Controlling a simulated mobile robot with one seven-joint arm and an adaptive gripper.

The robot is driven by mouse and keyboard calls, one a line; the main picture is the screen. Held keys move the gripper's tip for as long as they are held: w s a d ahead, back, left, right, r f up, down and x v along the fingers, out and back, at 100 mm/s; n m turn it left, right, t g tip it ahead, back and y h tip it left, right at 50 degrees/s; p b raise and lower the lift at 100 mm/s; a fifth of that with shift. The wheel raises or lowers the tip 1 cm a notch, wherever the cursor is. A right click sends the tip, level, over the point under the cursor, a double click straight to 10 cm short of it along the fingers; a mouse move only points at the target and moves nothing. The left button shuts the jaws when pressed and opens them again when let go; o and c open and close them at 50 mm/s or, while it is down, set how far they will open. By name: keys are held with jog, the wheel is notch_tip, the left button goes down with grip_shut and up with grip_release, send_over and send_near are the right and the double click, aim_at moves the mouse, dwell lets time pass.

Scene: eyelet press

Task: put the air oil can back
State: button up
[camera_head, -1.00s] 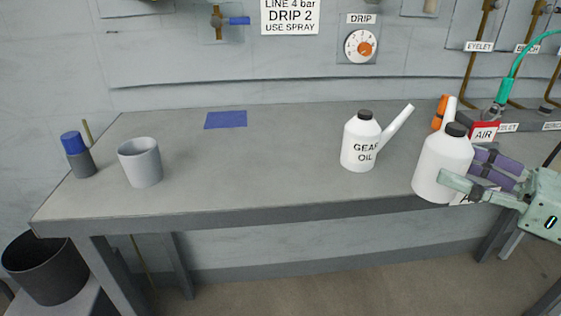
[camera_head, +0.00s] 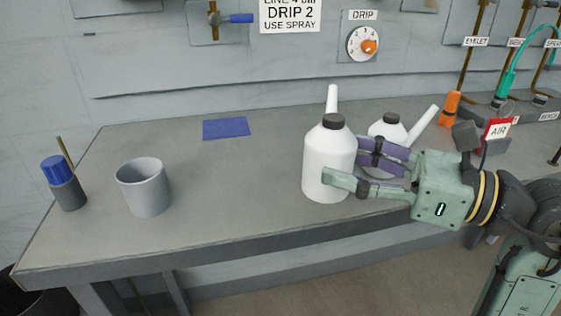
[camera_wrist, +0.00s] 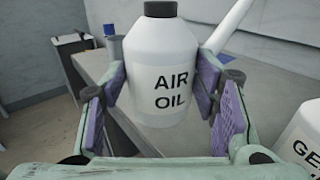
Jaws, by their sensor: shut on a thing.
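The air oil can (camera_head: 328,160) is a white bottle with a dark cap and a white spout. Its AIR OIL label faces the wrist camera, where the can (camera_wrist: 158,60) stands upright between the purple finger pads. My gripper (camera_head: 345,170) is shut on it from the right, over the bench's front half. Whether its base touches the bench top cannot be told. A blue mat (camera_head: 226,128) lies bare at the back of the bench. The gear oil can (camera_head: 388,130) stands behind my gripper, partly hidden by it.
A grey cup (camera_head: 143,188) and a blue-topped pot (camera_head: 63,183) stand on the bench (camera_head: 240,210) at left. An orange bottle (camera_head: 450,107) and the red AIR sign (camera_head: 498,128) are at back right. The bench between cup and can is clear.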

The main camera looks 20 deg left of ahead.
jog(key=w+a, duration=0.1)
jog(key=a, duration=0.2)
jog(key=w+a+p, duration=0.1)
jog(key=a, duration=0.2)
jog(key=w+a+p, duration=0.1)
jog(key=a, duration=0.3)
jog(key=shift+w+f, duration=0.25)
jog(key=shift+f, duration=0.15)
jog(key=shift+f+p, duration=0.35)
jog(key=shift+f, duration=1.45)
jog(key=shift+f+b, duration=0.35)
jog(key=shift+b, duration=0.15)
jog(key=o, duration=1.2)
jog(key=shift+r, duration=0.1)
jog(key=shift+o, duration=0.2)
jog(key=shift+r+p, duration=0.15)
jog(key=shift+p, duration=0.15)
